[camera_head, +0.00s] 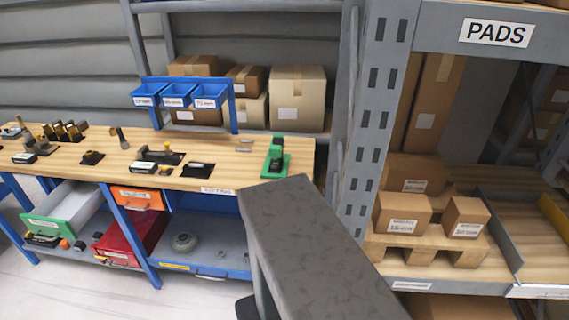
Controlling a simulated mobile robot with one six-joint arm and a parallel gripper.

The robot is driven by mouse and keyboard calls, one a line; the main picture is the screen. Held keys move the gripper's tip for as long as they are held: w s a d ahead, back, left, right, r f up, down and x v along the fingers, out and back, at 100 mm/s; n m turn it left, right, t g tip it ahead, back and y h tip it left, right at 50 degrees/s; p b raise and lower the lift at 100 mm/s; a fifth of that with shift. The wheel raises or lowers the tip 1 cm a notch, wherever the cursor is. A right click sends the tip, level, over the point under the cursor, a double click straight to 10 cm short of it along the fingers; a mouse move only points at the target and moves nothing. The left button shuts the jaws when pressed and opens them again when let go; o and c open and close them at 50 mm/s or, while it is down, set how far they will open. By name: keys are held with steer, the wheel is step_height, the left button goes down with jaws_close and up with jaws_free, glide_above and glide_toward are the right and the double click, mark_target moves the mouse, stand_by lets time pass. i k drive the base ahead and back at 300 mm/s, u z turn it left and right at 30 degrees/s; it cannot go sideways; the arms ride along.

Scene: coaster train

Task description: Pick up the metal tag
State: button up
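On the wooden workbench (120,163), two small flat grey pieces lie near its right end. The rear grey piece (244,142) and the front grey piece (242,150) could be metal tags, but they are too small to tell for sure. They lie just left of a green press-like tool (276,160). My gripper does not show in this view. A large dark grey bar in the lower middle may be part of my arm; it hides some of the floor and shelf behind it.
Black tools (158,155) and a dark recess (196,169) lie left of the grey pieces. Blue bins (178,95) hang above the bench's rear. A grey shelf post (375,120) stands to the right, beside boxes on a pallet (425,243). A red bin (130,236) sits below.

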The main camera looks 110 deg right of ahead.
mark_target(275, 163)
steer(key=z, duration=5.1)
steer(key=i, duration=0.15)
steer(key=u, duration=3.35)
steer(key=i, duration=1)
steer(key=z, duration=0.1)
steer(key=k, duration=0.5)
